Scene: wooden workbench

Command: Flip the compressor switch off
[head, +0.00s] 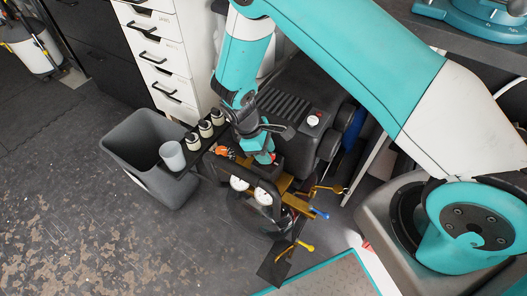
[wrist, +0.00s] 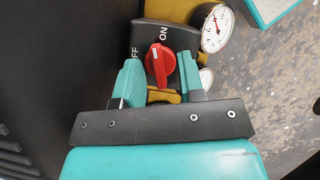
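The compressor (head: 290,98) is a dark machine on the floor in the middle of the head view. Its red rotary switch (wrist: 160,66) sits on a black panel (wrist: 180,38) marked ON at the upper right and OFF at the left, the OFF partly cut from sight. The knob's upper end lies near the ON lettering; its exact setting is hard to tell. My gripper (wrist: 159,61) is open, with one teal finger on each side of the knob and gaps visible. In the head view my gripper (head: 264,152) is over the compressor's front and largely hides the switch.
White-faced gauges (head: 238,183) are on the compressor's front, and one gauge (wrist: 216,28) is right of the switch. Brass fittings with coloured handles (head: 318,213) stick out nearby. A grey bin (head: 150,143) stands left, drawers (head: 155,50) behind.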

